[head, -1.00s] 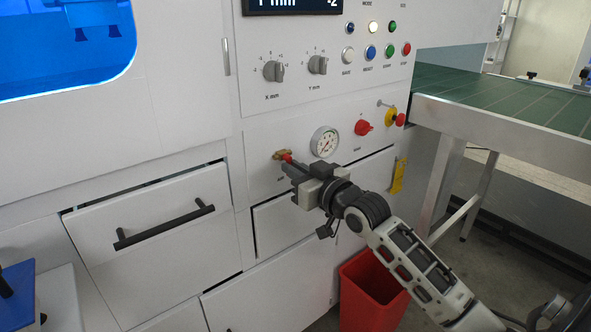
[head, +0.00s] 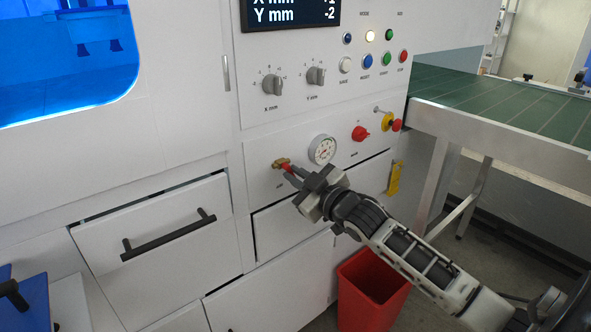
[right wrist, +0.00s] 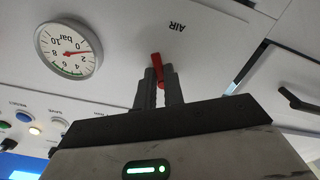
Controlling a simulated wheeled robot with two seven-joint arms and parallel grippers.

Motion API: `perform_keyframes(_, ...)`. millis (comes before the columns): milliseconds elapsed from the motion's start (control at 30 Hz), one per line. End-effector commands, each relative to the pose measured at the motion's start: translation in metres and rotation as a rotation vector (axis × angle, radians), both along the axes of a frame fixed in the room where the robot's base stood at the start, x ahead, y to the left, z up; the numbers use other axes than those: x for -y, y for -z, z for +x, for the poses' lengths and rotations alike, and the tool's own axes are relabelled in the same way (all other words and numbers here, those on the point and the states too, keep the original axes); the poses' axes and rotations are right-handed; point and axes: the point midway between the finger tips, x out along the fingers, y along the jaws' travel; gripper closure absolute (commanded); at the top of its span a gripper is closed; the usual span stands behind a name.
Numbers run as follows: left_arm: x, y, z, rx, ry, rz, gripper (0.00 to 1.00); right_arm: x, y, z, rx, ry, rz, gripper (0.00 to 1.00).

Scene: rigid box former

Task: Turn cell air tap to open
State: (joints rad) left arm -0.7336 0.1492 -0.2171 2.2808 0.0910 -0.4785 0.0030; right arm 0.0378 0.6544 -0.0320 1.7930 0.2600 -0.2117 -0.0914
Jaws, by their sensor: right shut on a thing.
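The air tap is a small brass valve (head: 281,162) with a red lever (head: 289,168), on the white panel left of the pressure gauge (head: 322,149). My right gripper (head: 293,174) is shut on the red lever, its arm coming from the lower right. In the right wrist view the red lever (right wrist: 157,68) stands between the two dark fingers (right wrist: 159,84), below the upside-down label AIR. The fingers hide part of the lever, and the brass body is hard to make out there. My left gripper is not in view.
A drawer with a black handle (head: 168,234) is at left. A red bin (head: 370,290) stands below my right arm. A green-topped table (head: 500,105) is at right.

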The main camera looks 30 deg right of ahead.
Motion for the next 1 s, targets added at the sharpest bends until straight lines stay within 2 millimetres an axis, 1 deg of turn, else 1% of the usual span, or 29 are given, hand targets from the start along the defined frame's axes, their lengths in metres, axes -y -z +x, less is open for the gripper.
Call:
perform_keyframes(33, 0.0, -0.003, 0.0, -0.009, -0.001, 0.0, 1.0, 0.001, -0.004, 0.0, 0.004, 0.0, -0.047, 1.0)
perform_keyframes(300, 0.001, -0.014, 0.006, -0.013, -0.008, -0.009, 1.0, 0.004, -0.007, 0.0, 0.025, -0.001, -0.302, 1.0)
perform_keyframes(800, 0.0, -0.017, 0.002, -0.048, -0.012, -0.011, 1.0, 0.007, -0.011, 0.001, 0.061, -0.001, -0.766, 1.0)
perform_keyframes(1000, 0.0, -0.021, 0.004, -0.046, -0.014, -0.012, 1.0, 0.008, -0.013, 0.001, 0.074, -0.002, -0.913, 1.0)
